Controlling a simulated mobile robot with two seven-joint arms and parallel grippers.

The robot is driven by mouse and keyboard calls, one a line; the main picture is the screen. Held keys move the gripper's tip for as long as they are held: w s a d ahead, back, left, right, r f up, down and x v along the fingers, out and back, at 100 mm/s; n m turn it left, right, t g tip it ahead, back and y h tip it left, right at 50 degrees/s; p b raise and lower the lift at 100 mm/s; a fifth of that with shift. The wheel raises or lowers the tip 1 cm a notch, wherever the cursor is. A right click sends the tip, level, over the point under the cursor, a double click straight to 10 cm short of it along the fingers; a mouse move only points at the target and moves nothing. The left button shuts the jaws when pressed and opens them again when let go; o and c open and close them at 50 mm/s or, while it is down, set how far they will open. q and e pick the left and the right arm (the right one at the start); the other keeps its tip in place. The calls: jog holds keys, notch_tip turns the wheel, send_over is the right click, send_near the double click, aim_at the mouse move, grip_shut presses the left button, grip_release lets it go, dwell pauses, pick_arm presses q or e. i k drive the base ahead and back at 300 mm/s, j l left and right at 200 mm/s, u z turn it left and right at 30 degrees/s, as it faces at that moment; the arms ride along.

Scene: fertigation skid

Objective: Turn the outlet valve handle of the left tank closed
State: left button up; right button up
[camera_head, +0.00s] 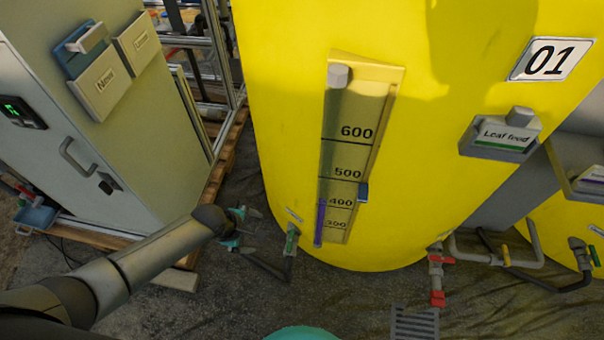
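The yellow tank (290,120) marked 01 fills the middle. A small valve with a green handle (291,238) sits low at its left front, with the handle roughly upright. Red valve handles (437,298) sit on a grey pipe at its lower right. I cannot tell for certain which one is the outlet valve. My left gripper (240,229) reaches in from the left and stands just left of the green handle, apart from it. Its teal-tipped fingers are spread with nothing seen between them. My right gripper is not in view.
A grey cabinet (150,130) with two holders stands on a wooden pallet at the left. A level gauge (350,180) runs down the tank front. A dark pipe (265,265) lies below the gripper. A floor grate (414,322) is at the lower right. Bare floor lies in front.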

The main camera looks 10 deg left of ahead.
aim_at(291, 240)
jog(key=k, duration=1)
